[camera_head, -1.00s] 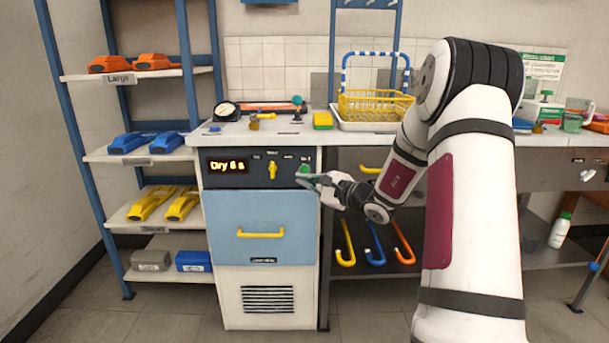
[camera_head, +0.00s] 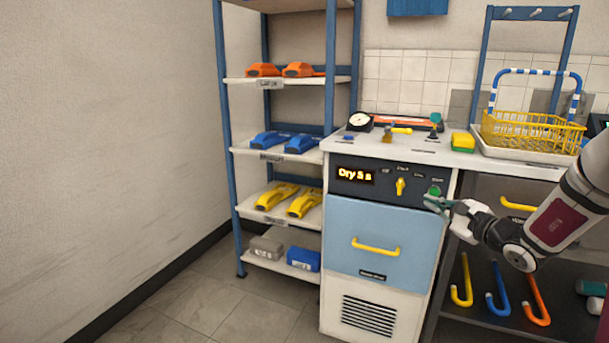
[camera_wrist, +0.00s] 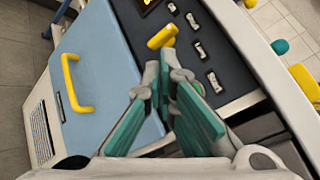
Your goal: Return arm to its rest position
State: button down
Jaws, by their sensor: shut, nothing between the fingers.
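My gripper (camera_head: 430,200) is at the front of the machine's dark control panel (camera_head: 378,180), just below the green button (camera_head: 435,191) at its right end. It is shut and empty; its teal fingers come together at the tips in the wrist view (camera_wrist: 161,66). I cannot tell whether the tips touch the panel. My arm reaches in from the right edge in the head view. The panel's display (camera_head: 355,176) appears to read "Dry 5 s". A yellow knob (camera_head: 400,187) sits mid-panel and also shows beyond the fingertips in the wrist view (camera_wrist: 162,37).
The blue drawer front (camera_head: 350,232) with a yellow handle (camera_head: 375,247) is closed below the panel. A yellow basket (camera_head: 530,135) stands on the counter. A shelf rack (camera_head: 290,153) stands left; floor further left is clear.

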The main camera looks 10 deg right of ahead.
jog(key=s+a+r+n+g+y, duration=0.2)
jog(key=a+r+n+y, duration=0.25)
jog(key=a, duration=0.75)
jog(key=s+a+r+n+g+y, duration=0.3)
jog(key=s+a+n+g, duration=0.75)
jog(key=s+a, duration=0.8)
jog(key=s+a+f+n+g+h, duration=0.1)
jog(key=s+a+n+g+h, duration=0.15)
jog(key=s, duration=0.55)
jog(key=s+a+f+n+g+h, duration=0.1)
jog(key=s+a+n+g+h, duration=0.15)
jog(key=s, duration=0.45)
jog(key=s+d+f+n+h, duration=0.3)
jog(key=s+d+h, duration=0.3)
jog(key=s+d, duration=0.45)
notch_tip(320, 180, up, 37)
jog(key=s+t+p, duration=0.1)
jog(key=t+p, duration=0.4)
jog(key=p, duration=3)
jog(key=shift+a+n, duration=0.4)
